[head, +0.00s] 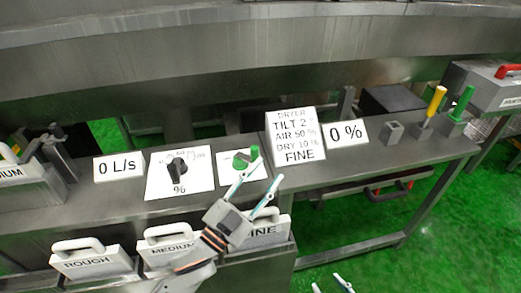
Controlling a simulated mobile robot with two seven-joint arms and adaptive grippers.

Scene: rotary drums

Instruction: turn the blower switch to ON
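A green rotary switch (241,161) sits on a white plate (228,174) on the grey bench, with an upright green peg (254,153) at its right side. I take it as the blower switch, but its ON and OFF marks are too small or hidden to read. My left gripper (263,176) is open and empty, its two light fingers pointing up toward the plate's lower right. The left fingertip is close to the switch in the picture; I cannot tell if it touches. My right gripper (327,281) shows only its two spread fingertips at the bottom edge.
A black % dial (177,167) and a "0 L/s" sign (119,167) stand left of the switch. A dryer sign (295,135) and a "0 %" sign (346,133) stand right.

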